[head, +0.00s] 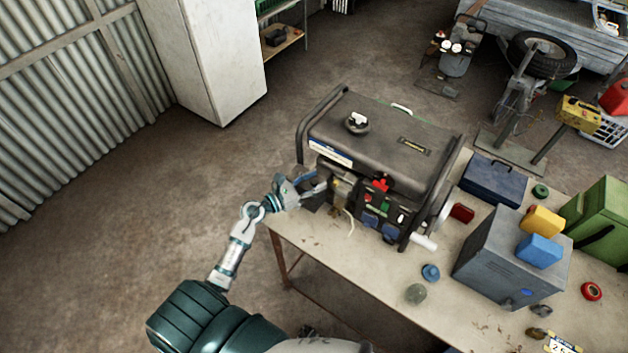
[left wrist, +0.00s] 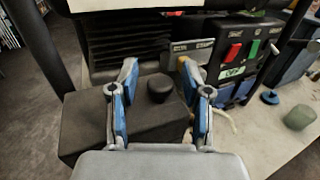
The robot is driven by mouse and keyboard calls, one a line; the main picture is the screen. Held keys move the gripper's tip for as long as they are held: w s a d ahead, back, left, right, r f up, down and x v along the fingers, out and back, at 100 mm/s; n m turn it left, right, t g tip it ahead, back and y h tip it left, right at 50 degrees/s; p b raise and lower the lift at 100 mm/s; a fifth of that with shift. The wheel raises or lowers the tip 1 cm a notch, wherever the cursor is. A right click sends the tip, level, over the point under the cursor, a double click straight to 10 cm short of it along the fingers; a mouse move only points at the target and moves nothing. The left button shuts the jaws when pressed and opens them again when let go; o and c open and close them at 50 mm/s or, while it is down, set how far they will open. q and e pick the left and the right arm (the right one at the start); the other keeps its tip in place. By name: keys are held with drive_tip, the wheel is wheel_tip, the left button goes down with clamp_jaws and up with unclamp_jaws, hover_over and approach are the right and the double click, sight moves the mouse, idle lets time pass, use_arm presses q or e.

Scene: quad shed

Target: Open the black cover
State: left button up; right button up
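The black cover (left wrist: 95,125) is a dark box-shaped housing on the near left side of the generator (head: 385,145), with a round black knob (left wrist: 160,88) on it. In the head view the cover (head: 312,201) is partly hidden by my left gripper (head: 312,186). In the left wrist view my left gripper (left wrist: 160,76) is open, its two blue-padded fingers apart on either side of the knob. Gaps show between the knob and both fingers. The cover appears to be in place against the generator. My right gripper is not in view.
The generator stands on a worktable (head: 385,275). A grey metal box (head: 505,265), a dark blue case (head: 492,182) and a green case (head: 603,220) stand to its right. A hand crank (head: 425,242) sticks out at its right side. Open floor lies to the left.

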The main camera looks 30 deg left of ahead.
sight(294, 174)
use_arm(q)
clamp_jaws()
drive_tip(key=shift+a+r, duration=0.1)
drive_tip(key=shift+r, duration=0.05)
drive_tip(key=shift+a+r+n+t+b, duration=0.35)
drive_tip(key=shift+a+r+n, duration=0.4)
drive_tip(key=shift+n, duration=0.35)
drive_tip(key=a+r+n+t, duration=0.1)
drive_tip(key=a+n, duration=0.1)
drive_tip(key=a+r+n+t+b, duration=0.1)
drive_tip(key=a+n, duration=0.1)
drive_tip(key=n, duration=0.1)
drive_tip(key=a+r+n+t+y, duration=0.1)
drive_tip(key=a+n, duration=0.1)
drive_tip(key=n, duration=0.1)
drive_tip(key=shift+w+r, duration=0.2)
drive_tip(key=shift+w, duration=0.1)
drive_tip(key=a+f+n+t+y, duration=0.2)
drive_tip(key=a+n+y, duration=0.5)
drive_tip(key=n, duration=0.8)
drive_tip(key=shift+w+a+f+t+b, duration=0.35)
drive_tip(key=shift+a+f, duration=0.1)
drive_tip(key=shift+a, duration=0.95)
drive_tip(key=shift+n, duration=0.3)
